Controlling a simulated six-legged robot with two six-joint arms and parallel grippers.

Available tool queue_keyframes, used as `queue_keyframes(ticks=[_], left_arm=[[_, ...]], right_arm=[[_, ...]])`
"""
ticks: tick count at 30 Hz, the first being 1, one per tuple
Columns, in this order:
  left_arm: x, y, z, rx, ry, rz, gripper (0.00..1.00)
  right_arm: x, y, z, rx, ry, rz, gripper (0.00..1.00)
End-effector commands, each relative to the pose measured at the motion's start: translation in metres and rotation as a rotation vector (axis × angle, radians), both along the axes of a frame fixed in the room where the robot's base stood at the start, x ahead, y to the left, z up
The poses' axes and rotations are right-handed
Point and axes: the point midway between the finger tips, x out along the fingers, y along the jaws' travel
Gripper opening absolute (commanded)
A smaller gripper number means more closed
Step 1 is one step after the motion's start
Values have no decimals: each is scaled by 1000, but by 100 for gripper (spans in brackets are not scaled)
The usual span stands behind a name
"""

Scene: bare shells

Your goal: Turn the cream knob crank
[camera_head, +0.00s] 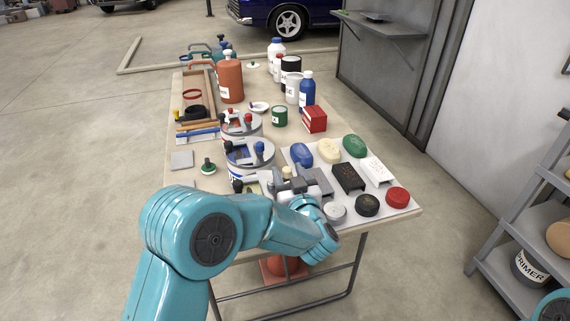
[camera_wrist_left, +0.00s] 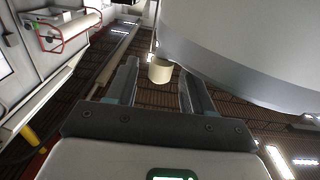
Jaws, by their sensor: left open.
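The cream knob (camera_wrist_left: 160,70) shows in the left wrist view between the tips of my open left gripper (camera_wrist_left: 158,80). It sits beside the edge of a large pale grey round body (camera_wrist_left: 250,45), which fills the upper right of that view. I cannot tell whether the fingers touch the knob. In the head view my left gripper (camera_head: 284,184) is at the near end of the table, and a small cream knob (camera_head: 287,171) shows just behind it. The arm and gripper hide most of the crank there. My right gripper is not in view.
The table (camera_head: 185,165) is crowded. A grey board (camera_head: 407,210) with several colored pieces lies to the right of the gripper. Two cans with colored knobs stand behind it (camera_head: 250,155). Bottles (camera_head: 230,82) stand farther back. Shelves (camera_head: 500,255) stand at the right.

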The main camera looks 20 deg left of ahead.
Motion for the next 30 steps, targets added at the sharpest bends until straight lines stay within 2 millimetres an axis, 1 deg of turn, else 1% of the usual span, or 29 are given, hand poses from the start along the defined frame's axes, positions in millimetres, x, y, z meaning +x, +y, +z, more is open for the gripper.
queue_keyframes(ticks=[1,3,6,10,16,17,18,20,21,22,30], left_arm=[[7,6,0,0,0,4,52],[16,11,0,-1,-1,2,52],[24,16,0,0,0,1,52],[29,19,0,1,1,1,52],[29,19,0,0,0,0,52],[29,19,0,0,0,0,49],[29,19,0,0,0,0,36],[29,19,0,0,0,0,16],[29,19,0,0,0,0,3],[29,19,0,0,0,1,0],[30,19,0,0,-1,26,0]], right_arm=[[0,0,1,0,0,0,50],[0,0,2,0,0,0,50],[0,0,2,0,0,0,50],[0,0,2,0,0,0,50],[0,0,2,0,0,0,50],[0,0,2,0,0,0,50],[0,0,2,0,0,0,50],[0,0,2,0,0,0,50],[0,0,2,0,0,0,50],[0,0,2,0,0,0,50],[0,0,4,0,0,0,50]])
